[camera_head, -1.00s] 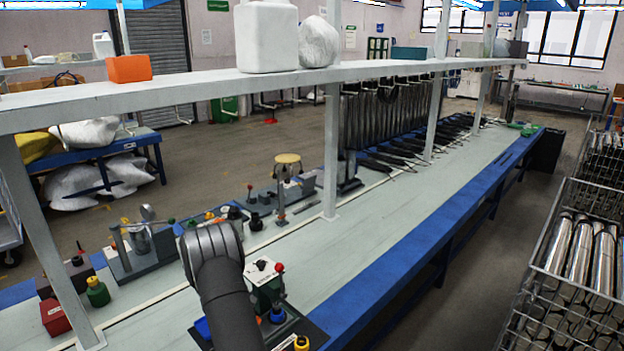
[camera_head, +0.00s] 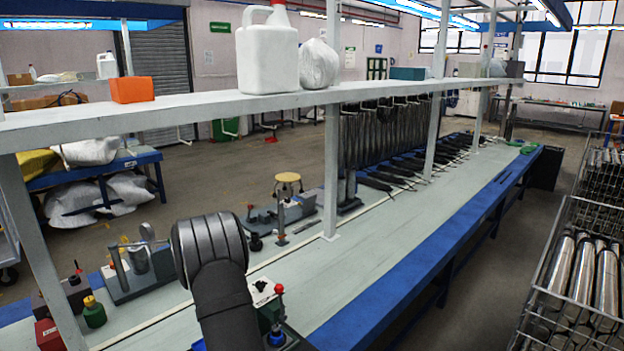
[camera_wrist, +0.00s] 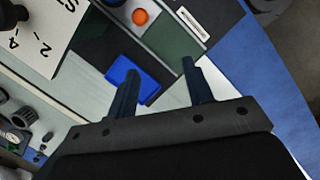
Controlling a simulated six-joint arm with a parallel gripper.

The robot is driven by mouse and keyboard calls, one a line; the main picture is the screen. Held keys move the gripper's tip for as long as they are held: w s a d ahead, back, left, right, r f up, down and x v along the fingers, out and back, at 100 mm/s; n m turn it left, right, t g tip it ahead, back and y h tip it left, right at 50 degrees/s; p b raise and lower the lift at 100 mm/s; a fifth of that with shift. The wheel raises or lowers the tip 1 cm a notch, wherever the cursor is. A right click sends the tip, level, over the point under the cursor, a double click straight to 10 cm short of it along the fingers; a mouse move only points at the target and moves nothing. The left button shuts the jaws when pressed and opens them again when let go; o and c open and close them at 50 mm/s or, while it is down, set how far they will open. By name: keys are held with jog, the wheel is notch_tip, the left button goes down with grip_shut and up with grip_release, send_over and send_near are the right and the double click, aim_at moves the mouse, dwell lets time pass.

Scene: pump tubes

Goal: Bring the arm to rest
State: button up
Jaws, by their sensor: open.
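My gripper (camera_wrist: 158,80) shows in the wrist view with its two dark fingers apart and nothing between them. It is above the near part of the workbench. Below the fingertips lie a blue block (camera_wrist: 133,78) and a dark fixture with a round orange part (camera_wrist: 140,17). In the head view my arm rises from the bottom in front of the bench, and the gripper itself is hidden. The long workbench (camera_head: 360,245) has a pale top and a blue front edge.
A shelf (camera_head: 200,107) on posts runs above the bench and holds a white jug (camera_head: 267,55) and an orange box (camera_head: 132,89). A red-knobbed fixture (camera_head: 279,300) stands close to my arm. Wire baskets of metal tubes (camera_head: 580,270) stand at right. The middle bench top is clear.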

jog(key=d+f+y, duration=0.1)
jog(key=d, duration=0.1)
jog(key=w+d+f+y, duration=0.1)
jog(key=d+f, duration=0.1)
jog(key=shift+f+y, duration=0.2)
jog(key=shift+y, duration=0.2)
jog(key=o, duration=1)
jog(key=shift+o, duration=0.8)
jog(key=shift+d+r, duration=0.1)
jog(key=shift+r, duration=0.15)
jog(key=d+r+m+t+y, duration=0.1)
jog(key=d+r+m+y, duration=0.1)
jog(key=d+r+m, duration=0.35)
jog(key=d+r+m+t+y, duration=0.1)
jog(key=d+r+m+t, duration=0.1)
jog(key=r, duration=0.6)
jog(key=s+d+r+m, duration=0.15)
jog(key=d+m, duration=0.25)
jog(key=d, duration=0.4)
jog(key=s+x, duration=0.1)
jog(key=x, duration=0.9)
jog(key=shift+f, duration=0.2)
